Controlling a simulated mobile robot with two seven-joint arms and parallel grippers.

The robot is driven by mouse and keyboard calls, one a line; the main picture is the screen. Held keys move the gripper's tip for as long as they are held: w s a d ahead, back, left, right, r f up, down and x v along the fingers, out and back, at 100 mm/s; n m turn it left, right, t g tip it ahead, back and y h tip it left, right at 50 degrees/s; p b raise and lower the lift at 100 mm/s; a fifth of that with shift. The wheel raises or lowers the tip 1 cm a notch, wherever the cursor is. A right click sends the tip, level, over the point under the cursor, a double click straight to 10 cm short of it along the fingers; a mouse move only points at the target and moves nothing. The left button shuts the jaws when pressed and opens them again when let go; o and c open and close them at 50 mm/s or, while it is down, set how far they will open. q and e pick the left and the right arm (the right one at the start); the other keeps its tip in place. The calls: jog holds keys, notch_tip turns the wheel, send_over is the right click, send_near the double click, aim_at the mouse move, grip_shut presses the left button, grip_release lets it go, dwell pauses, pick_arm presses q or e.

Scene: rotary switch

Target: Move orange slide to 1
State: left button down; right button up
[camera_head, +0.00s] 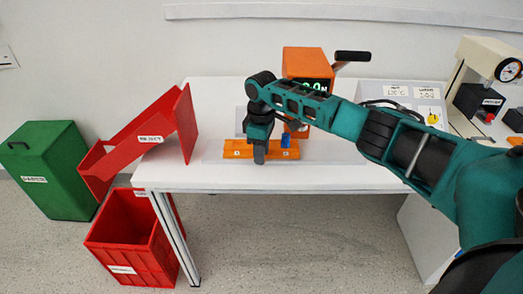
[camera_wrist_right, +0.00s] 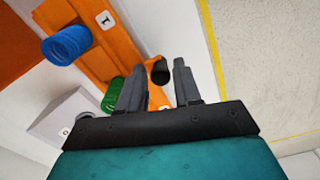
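The orange slide base (camera_head: 232,146) lies on the white table in the head view, partly hidden by my right gripper (camera_head: 259,155). In the right wrist view the orange strip (camera_wrist_right: 128,50) carries a white label reading 1 (camera_wrist_right: 104,19). A blue ribbed cylinder (camera_wrist_right: 67,45) and a green one (camera_wrist_right: 112,95) stand by it; the blue one also shows in the head view (camera_head: 285,141). A short black cylinder (camera_wrist_right: 160,72) shows just beyond the gap between my right fingertips, which are apart. The right gripper (camera_wrist_right: 158,78) points down. My left gripper is not in view.
An orange device with a display (camera_head: 307,62) and black handle stands behind the slide. A red chute (camera_head: 150,135) is at the table's left, above a red crate (camera_head: 130,245). A grey panel (camera_head: 400,95) and gauge machine (camera_head: 490,70) are at right. The table front (camera_head: 300,178) is clear.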

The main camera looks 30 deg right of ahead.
notch_tip(320, 180, up, 13)
jog(key=p, duration=0.1)
dwell(0.3)
